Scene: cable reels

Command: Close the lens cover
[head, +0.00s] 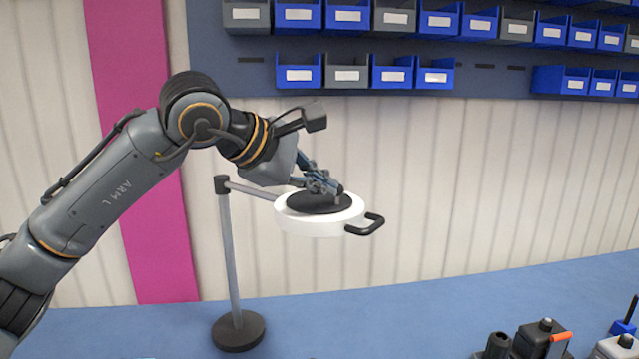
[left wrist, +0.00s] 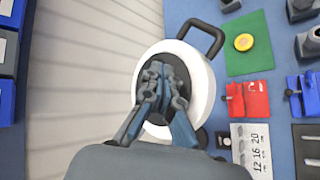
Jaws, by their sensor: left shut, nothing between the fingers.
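The lens cover (head: 310,206) is a dark disc that lies about flat over the top of the white ring-shaped lamp head (head: 318,226). A black loop handle (head: 366,224) sticks out from the right side of the head. My left gripper (head: 338,191) is shut and empty, with its fingertips right above or touching the cover; I cannot tell which. In the left wrist view my left gripper (left wrist: 160,85) is over the middle of the white head (left wrist: 204,78) and hides much of the dark cover. My right gripper is not in view.
The lamp stands on a grey pole (head: 230,255) with a round dark base (head: 238,331) on the blue table (head: 420,310). Blue and grey bins (head: 393,72) hang above. Dark devices (head: 540,338) stand at the front right. The table between is clear.

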